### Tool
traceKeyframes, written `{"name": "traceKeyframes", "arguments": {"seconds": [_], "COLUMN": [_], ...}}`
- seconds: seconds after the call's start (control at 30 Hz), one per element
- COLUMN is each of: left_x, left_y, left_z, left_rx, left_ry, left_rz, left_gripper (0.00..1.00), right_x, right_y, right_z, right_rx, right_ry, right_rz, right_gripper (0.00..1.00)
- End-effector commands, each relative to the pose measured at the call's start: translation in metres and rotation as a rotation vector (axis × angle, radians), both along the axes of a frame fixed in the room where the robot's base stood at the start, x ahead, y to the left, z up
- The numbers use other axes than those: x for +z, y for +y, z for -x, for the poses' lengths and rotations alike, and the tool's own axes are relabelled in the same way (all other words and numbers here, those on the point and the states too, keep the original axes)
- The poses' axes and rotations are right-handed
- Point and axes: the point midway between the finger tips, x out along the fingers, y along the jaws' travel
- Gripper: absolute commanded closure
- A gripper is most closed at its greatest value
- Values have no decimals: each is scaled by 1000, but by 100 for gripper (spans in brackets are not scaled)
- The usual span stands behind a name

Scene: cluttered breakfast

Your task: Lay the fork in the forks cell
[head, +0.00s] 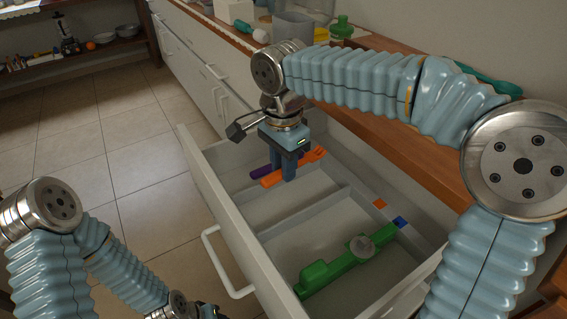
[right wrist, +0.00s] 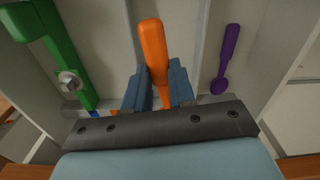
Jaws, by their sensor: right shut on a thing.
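The orange fork (head: 271,180) is between the fingers of my right gripper (head: 284,172), inside the open drawer's outline. Its tines point right in the head view. In the right wrist view its handle (right wrist: 152,48) points away from the right gripper (right wrist: 160,92), and the tines are hidden. The fork appears above the drawer floor; its exact height is unclear. The drawer (head: 203,184) has dividers (head: 306,212) and small orange (head: 380,203) and blue (head: 400,221) markers at its right side. My left gripper (head: 208,312) barely shows at the bottom edge, its fingers unclear.
A purple spoon (right wrist: 229,52) lies in the far cell, beside the fork. A green tool with a grey knob (head: 330,275) lies in the near cell. The wooden counter (head: 395,135) runs along the right, with a green-topped jar (head: 341,29) at the back.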

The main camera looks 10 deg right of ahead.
Motion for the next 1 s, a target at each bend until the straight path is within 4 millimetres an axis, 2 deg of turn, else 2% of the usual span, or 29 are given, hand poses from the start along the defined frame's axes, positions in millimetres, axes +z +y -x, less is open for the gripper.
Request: {"name": "traceKeyframes", "arguments": {"seconds": [0.6,1.0], "left_x": [5,-29], "left_y": [0,7], "left_z": [0,-3], "left_rx": [0,13], "left_ry": [0,-5], "left_rz": [0,-11], "left_gripper": [57,57], "right_x": [2,-44], "right_y": [0,0], "right_z": [0,0], "right_rx": [1,1], "right_ry": [0,0], "right_rz": [1,1], "right_gripper": [100,100]}}
